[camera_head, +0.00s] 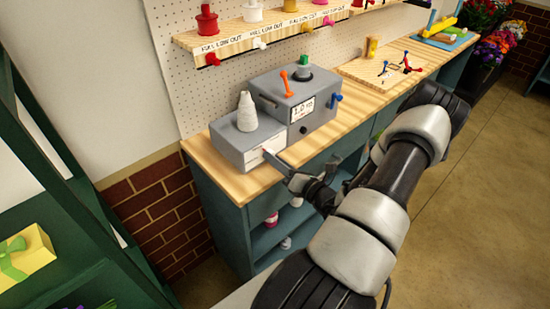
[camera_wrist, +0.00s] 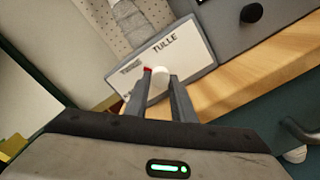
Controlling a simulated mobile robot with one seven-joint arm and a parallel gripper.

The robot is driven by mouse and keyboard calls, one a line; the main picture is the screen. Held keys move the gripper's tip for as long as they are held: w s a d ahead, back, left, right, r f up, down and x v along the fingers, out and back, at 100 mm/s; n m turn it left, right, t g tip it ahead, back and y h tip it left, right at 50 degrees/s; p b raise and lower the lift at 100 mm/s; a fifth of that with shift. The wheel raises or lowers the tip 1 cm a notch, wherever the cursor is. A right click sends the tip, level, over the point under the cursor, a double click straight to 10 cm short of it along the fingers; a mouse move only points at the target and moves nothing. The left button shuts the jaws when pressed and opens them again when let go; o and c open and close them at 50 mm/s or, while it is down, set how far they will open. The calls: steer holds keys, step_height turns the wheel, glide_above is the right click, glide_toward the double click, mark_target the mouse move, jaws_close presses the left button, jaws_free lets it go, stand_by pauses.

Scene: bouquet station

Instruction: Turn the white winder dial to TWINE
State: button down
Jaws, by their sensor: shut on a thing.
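The white winder dial (camera_wrist: 161,74) is a small round knob on a white label plate (camera_wrist: 190,50) on the front of the grey winder box (camera_head: 241,146). My gripper (camera_wrist: 160,82) is shut on the dial, one finger on each side. In the head view my gripper (camera_head: 274,161) reaches the plate from the right and hides the dial.
A white cone of thread (camera_head: 247,112) stands on the winder box. A larger grey machine (camera_head: 290,98) with an orange lever and blue knob adjoins it. The wooden counter (camera_head: 237,185) edge lies just below. Spools stand on the shelf above. Floor at right is clear.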

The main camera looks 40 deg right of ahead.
steer(key=shift+m, duration=0.3)
steer(key=c, duration=1.5)
jaws_free()
steer(key=shift+s, duration=0.1)
steer(key=s, duration=0.5)
steer(key=s+d+b, duration=0.1)
steer(key=s, duration=1.1)
steer(key=shift+s+d, duration=0.1)
steer(key=shift+d, duration=0.05)
